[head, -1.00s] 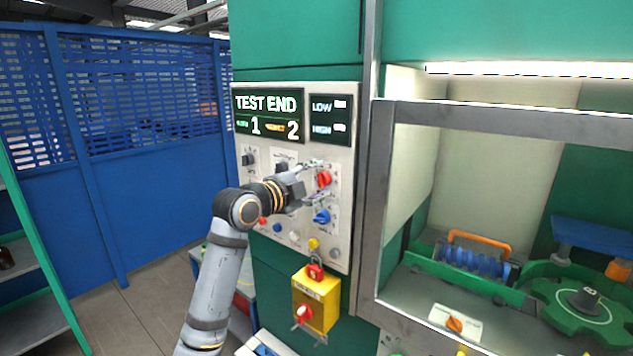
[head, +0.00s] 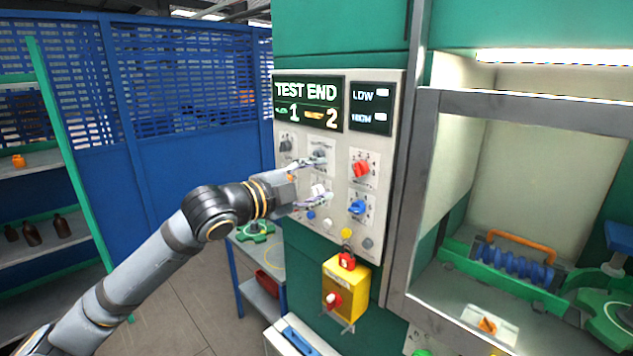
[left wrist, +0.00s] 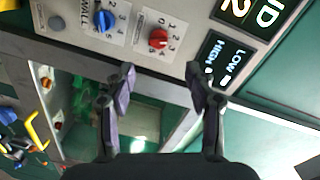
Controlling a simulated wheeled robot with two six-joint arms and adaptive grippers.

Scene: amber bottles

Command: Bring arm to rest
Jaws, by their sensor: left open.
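My left gripper (head: 318,178) is open and empty in front of the control panel (head: 391,152), left of the red knob (head: 361,169) and the blue knob (head: 356,206). In the left wrist view its two fingers (left wrist: 164,90) are spread with nothing between them. The red knob (left wrist: 158,38) and blue knob (left wrist: 103,20) show beyond the fingers there. The display (head: 308,104) reads TEST END, with 1 and 2 below it. My right gripper is in neither view.
A yellow box (head: 346,287) with a red padlock hangs below the panel. A framed window (head: 530,104) opens on the right. A shelf (head: 40,246) with brown bottles (head: 32,234) stands at the left. A blue-legged table (head: 239,283) stands behind my arm. Open floor lies between them.

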